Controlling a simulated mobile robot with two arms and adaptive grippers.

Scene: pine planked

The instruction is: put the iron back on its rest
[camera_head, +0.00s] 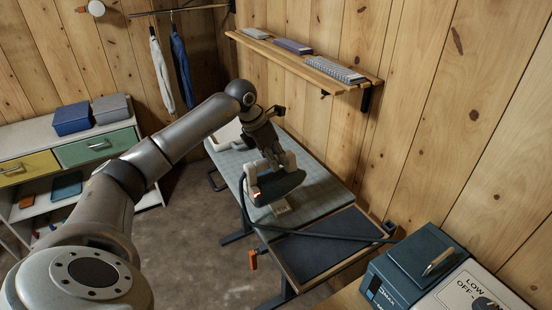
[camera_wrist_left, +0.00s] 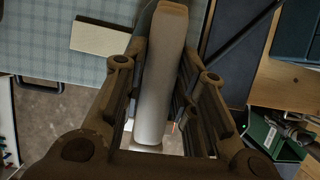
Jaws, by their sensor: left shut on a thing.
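My left gripper (camera_head: 262,142) reaches down over the checked ironing board and is shut on the iron (camera_head: 280,184). The iron has a pale handle and a dark green body; its handle (camera_wrist_left: 160,75) lies between my fingers in the left wrist view. The iron is over the board's cloth, near the dark panel; I cannot tell whether it touches the cloth. The dark panel (camera_head: 325,247), in a wooden frame at the board's near right end, looks like the rest and is bare except for the cord across it. My right gripper is not in view.
A small cream label or block (camera_head: 282,207) lies beside the iron. A blue box (camera_head: 415,265) and a white control box (camera_head: 475,290) stand at lower right. A wall shelf (camera_head: 300,62) hangs above the board.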

